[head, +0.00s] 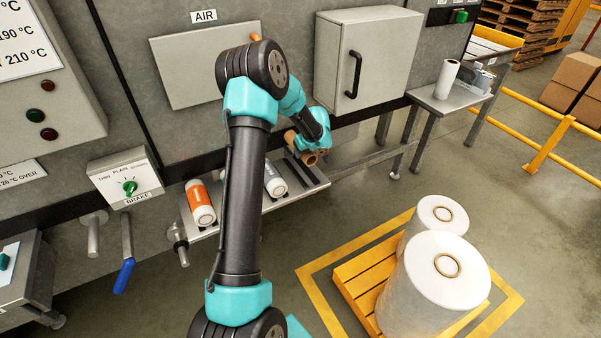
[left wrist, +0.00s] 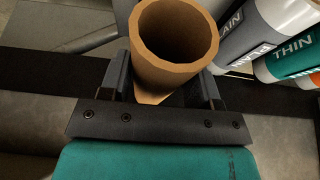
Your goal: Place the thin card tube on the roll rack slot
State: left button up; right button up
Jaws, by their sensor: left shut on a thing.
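My left gripper (head: 306,148) is shut on a brown card tube (head: 308,158) at the right end of the grey roll rack (head: 314,182). In the left wrist view the tube (left wrist: 165,82) sits between both fingers, its hollow open end facing the camera. Dark rack bars show beside and below the tube in the head view. I cannot tell whether the tube touches the rack. The rack also holds an orange-and-white roll (head: 201,204) and a grey-and-white roll (head: 274,181). My left arm hides part of the rack between them. My right gripper is not in view.
In the left wrist view, a roll marked THIN (left wrist: 290,60) and a grey-and-white one (left wrist: 245,35) lie right of the tube. A grey cabinet (head: 385,50) is behind the rack. Wrapped rolls (head: 435,285) stand on a yellow pallet at front right. A side table (head: 450,105) holds a white roll.

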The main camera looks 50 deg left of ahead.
aim_at(311, 155)
pick_arm(q)
jog(key=shift+f, duration=3.15)
jog(key=shift+f, duration=0.1)
jog(key=shift+f, duration=1.75)
jog(key=o, duration=1)
jog(key=shift+f, duration=0.15)
jog(key=v, duration=1.2)
jog(key=shift+w, duration=0.1)
